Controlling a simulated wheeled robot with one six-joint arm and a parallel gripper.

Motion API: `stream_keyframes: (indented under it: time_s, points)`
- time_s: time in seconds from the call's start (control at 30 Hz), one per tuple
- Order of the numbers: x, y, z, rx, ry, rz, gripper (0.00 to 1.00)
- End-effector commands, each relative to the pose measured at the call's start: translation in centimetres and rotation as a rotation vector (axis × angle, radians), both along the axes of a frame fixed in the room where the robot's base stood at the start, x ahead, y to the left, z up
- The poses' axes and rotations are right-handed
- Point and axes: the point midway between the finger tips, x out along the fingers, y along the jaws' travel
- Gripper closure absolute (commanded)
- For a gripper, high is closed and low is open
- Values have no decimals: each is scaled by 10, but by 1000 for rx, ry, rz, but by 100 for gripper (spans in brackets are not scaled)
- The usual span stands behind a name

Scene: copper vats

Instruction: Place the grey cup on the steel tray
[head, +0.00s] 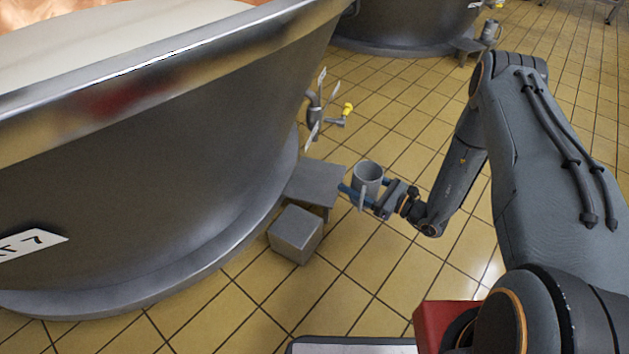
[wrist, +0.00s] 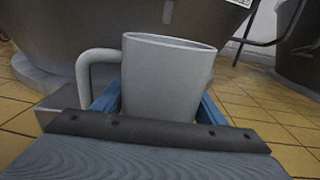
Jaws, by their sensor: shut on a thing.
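The grey cup (head: 369,177) is upright in my gripper (head: 360,190), off the floor, beside a small grey step at the foot of the large vat. My gripper's blue fingers are shut on the cup's sides. In the wrist view the cup (wrist: 165,78) fills the middle, its handle to the left and its rim up; the inside is hidden there. A flat pale surface with a dark rim (head: 350,347) is cut off at the bottom edge of the head view; I cannot tell whether it is the steel tray.
The large steel vat (head: 150,170) takes up the left side. The grey step (head: 315,184) and a grey box (head: 296,232) stand at its foot. Open tiled floor lies right of the box.

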Motion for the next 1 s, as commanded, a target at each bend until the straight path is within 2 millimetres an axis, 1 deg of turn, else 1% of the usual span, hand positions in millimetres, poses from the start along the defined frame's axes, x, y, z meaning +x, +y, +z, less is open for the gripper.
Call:
stream_keyframes:
  time_s: [0.03,0.1,0.17,0.27,0.6,0.7,0.8,1.0]
  points:
    - [4,5,-7,2,-1,1,60]
    - [7,9,-12,4,-1,1,60]
    - [11,14,-14,4,-4,2,60]
    - [20,28,-16,3,-6,4,60]
    - [65,94,-16,3,-6,3,60]
    - [75,109,-16,4,-4,2,60]
    - [82,117,-15,4,-4,0,60]
    - [87,126,-14,4,-4,-1,60]
